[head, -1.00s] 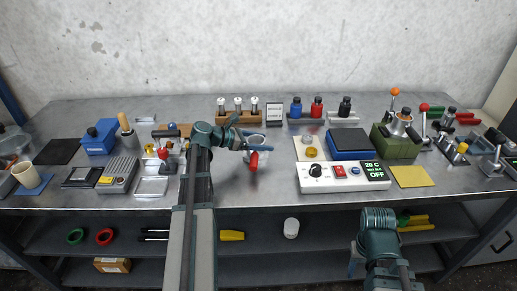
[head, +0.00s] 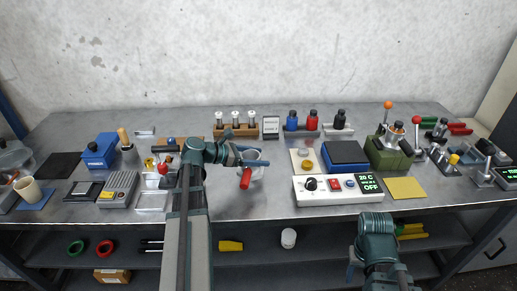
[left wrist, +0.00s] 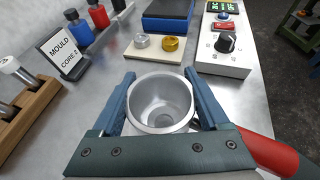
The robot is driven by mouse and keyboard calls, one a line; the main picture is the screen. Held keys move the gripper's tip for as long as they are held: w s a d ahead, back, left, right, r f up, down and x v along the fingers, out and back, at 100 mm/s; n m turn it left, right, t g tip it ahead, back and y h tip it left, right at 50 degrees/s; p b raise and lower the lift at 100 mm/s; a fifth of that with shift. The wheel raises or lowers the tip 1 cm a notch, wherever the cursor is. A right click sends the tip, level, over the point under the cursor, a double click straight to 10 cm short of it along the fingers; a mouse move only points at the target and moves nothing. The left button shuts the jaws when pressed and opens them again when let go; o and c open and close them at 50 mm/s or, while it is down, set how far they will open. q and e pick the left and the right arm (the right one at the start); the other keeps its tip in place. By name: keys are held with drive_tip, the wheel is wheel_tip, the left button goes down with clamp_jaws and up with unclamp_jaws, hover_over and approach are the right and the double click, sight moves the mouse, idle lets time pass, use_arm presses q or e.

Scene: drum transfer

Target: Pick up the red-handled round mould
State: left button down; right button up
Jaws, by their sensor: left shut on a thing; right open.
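The round mould is a grey metal cup with a red handle. In the head view, the mould (head: 254,172) is at mid-table, its red handle (head: 245,179) pointing towards me. My left gripper (head: 262,158) is shut on the mould. In the left wrist view, the blue fingers of the left gripper (left wrist: 161,88) lie on either side of the empty-looking cup (left wrist: 160,102); the handle (left wrist: 275,153) runs to the lower right. I cannot tell whether the cup's base touches the table. My right gripper (head: 353,266) is open and low, in front of the table, largely hidden by its arm.
A white control box (head: 340,188) and a cream plate (left wrist: 160,50) with small metal and brass pieces are to the right. A mould core sign (head: 271,127) and a wooden rack (head: 236,131) stand behind. Bare table (head: 225,203) lies in front of the mould.

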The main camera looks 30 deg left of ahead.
use_arm(q)
drive_tip(key=s+d+r, duration=0.1)
drive_tip(key=s+d, duration=0.3)
drive_tip(key=s, duration=0.6)
drive_tip(key=shift+d+p, duration=0.15)
drive_tip(key=shift+p, duration=0.25)
use_arm(e)
drive_tip(key=shift+r, duration=0.5)
use_arm(q)
drive_tip(key=shift+d, duration=0.1)
use_arm(e)
drive_tip(key=shift+d, duration=0.1)
